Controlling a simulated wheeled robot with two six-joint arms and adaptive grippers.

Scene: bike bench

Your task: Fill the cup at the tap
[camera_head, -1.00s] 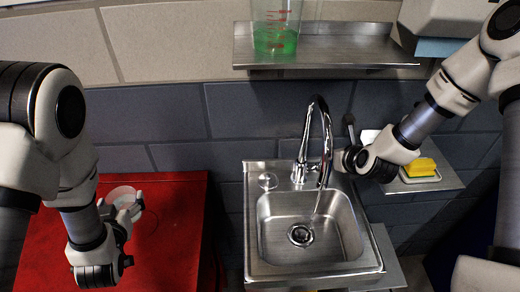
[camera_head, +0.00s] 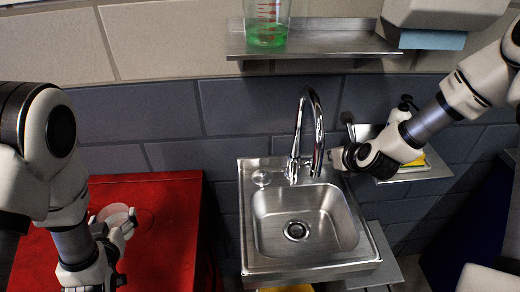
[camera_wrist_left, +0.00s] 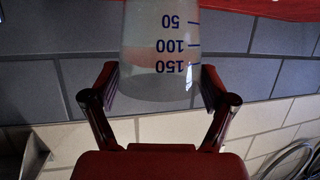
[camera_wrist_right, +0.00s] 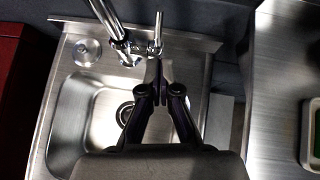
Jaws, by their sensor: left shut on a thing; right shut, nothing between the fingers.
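A clear cup (camera_head: 112,212) with blue marks is at the left over the red surface. My left gripper (camera_head: 128,226) is shut on it. In the left wrist view, the fingers flank the cup (camera_wrist_left: 158,50), with marks 50, 100 and 150 upside down. I cannot tell whether it holds liquid. The chrome tap (camera_head: 314,140) curves over the steel sink (camera_head: 285,215), away from the cup. No stream shows under its spout. My right gripper (camera_head: 340,158) is shut and empty beside the tap. In the right wrist view, its tips (camera_wrist_right: 158,62) are close to the tap's lever (camera_wrist_right: 158,32); contact is unclear.
The red cabinet top (camera_head: 165,225) is left of the sink. A shelf (camera_head: 315,40) above holds a beaker (camera_head: 266,25) of green liquid. A dispenser with blue paper (camera_head: 432,40) hangs at upper right. A white bottle (camera_head: 402,110) and yellow sponge stand on a right ledge (camera_head: 425,172).

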